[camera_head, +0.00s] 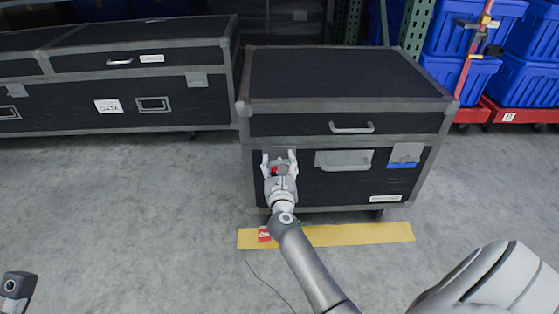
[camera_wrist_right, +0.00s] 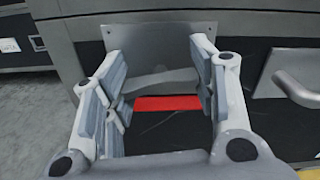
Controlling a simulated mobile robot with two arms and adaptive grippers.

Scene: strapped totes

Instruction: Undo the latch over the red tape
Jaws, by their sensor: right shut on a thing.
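The latch is a grey metal plate with a flap (camera_wrist_right: 165,78) on the front of a black case (camera_head: 345,75). A strip of red tape (camera_wrist_right: 167,103) lies on the case just below it. The red also shows between my fingers in the head view (camera_head: 283,169). My right gripper (camera_head: 279,156) is at the left latch on the case front, its fingers on either side of the flap and shut on it. In the wrist view my right gripper (camera_wrist_right: 163,90) partly hides the flap's edges.
A second latch (camera_head: 406,152) with blue tape (camera_head: 401,166) is at the case's right. A recessed handle (camera_head: 344,160) lies between the latches, and a lid handle (camera_head: 351,127) is above. Another long case (camera_head: 120,80) stands left.

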